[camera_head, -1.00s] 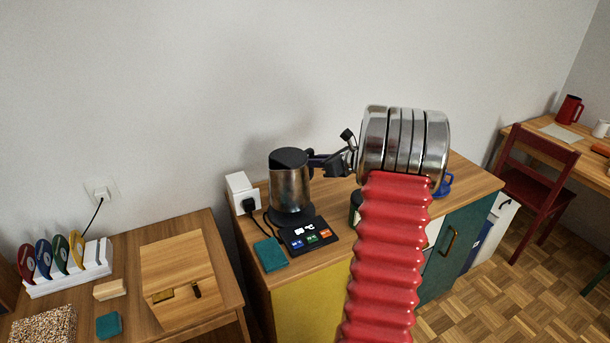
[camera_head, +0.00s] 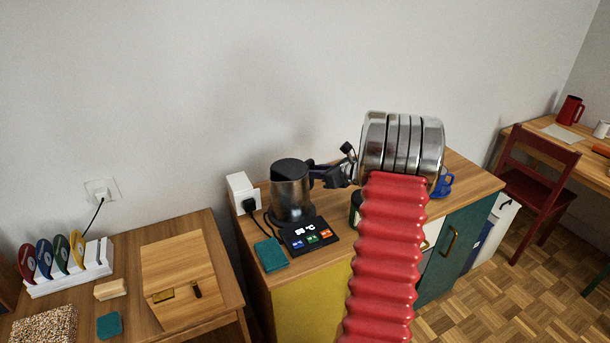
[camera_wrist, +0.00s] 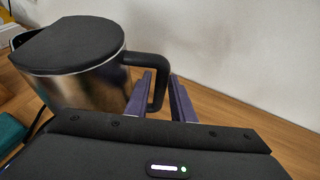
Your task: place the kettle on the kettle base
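The kettle (camera_head: 290,196), steel with a black lid and black handle, stands upright over the round part of the black kettle base. Its bottom seems to meet the base, though a small gap cannot be ruled out. My gripper (camera_head: 313,174) reaches in from the right at the handle. The kettle's underside is hidden.
A white socket box (camera_head: 241,192) with a black plug stands left of the kettle. A teal block (camera_head: 271,254) lies left of the base panel. A blue mug (camera_head: 443,183) and a dark container (camera_head: 355,209) are partly hidden by my arm. The wall is close behind.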

